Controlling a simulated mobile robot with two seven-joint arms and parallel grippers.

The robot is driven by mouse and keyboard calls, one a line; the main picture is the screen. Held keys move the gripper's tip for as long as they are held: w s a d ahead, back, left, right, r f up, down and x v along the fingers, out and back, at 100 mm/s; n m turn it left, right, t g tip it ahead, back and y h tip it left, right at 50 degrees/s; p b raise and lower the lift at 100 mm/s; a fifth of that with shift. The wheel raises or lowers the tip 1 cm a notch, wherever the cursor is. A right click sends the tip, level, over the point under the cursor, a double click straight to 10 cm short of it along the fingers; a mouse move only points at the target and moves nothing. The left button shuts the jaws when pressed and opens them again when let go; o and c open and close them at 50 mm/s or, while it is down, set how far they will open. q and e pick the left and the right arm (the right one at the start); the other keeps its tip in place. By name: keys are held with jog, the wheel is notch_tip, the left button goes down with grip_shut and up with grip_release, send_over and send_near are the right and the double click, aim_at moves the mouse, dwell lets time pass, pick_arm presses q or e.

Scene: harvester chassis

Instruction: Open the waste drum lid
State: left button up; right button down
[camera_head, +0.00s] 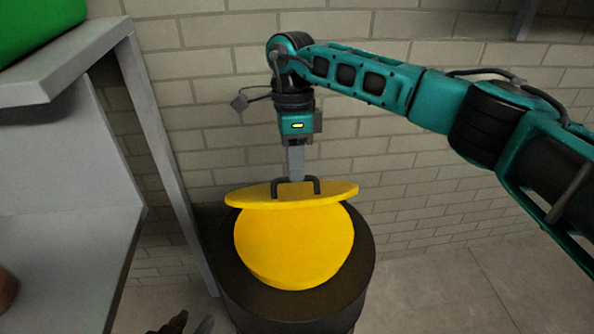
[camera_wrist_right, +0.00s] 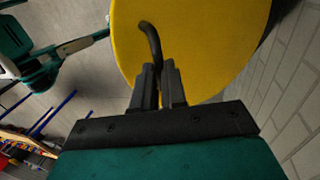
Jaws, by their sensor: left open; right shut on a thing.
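The waste drum (camera_head: 365,265) is dark and stands against the brick wall. My right gripper (camera_head: 296,180) is shut on the lid's dark handle (camera_head: 317,184). In the right wrist view, the handle (camera_wrist_right: 150,40) runs into the fingers (camera_wrist_right: 159,75) in front of the yellow disc. My left gripper (camera_head: 188,326) is open and empty at the bottom edge, mostly cut off.
A grey shelf unit (camera_head: 60,210) stands close to the drum's left, with a green object (camera_head: 38,25) on top. The brick wall (camera_head: 420,190) is right behind the drum. The floor (camera_head: 460,290) to the right is clear.

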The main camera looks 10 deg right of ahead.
pick_arm(q)
jog(key=shift+f, duration=0.15)
pick_arm(e)
jog(key=shift+w+d+f, duration=0.15)
jog(key=shift+w+f, duration=0.25)
jog(key=shift+f, duration=0.2)
jog(key=c, duration=1.6)
grip_release()
jog(key=shift+o, duration=0.7)
jog(key=shift+w+f, duration=0.25)
pick_arm(q)
jog(key=shift+f, duration=0.3)
pick_arm(e)
jog(key=o, duration=0.3)
jog(key=shift+w+r, duration=0.1)
jog(key=shift+r, duration=0.05)
pick_arm(q)
jog(key=shift+a+r+p, duration=0.2)
jog(key=shift+r+p, duration=0.3)
jog(key=shift+p, duration=0.35)
pick_arm(e)
jog(key=v, duration=1.3)
jog(key=shift+s+a, duration=0.2)
jog(key=shift+s, duration=0.05)
pick_arm(q)
jog(key=shift+s, duration=0.15)
pick_arm(e)
jog(key=shift+s+r, duration=0.1)
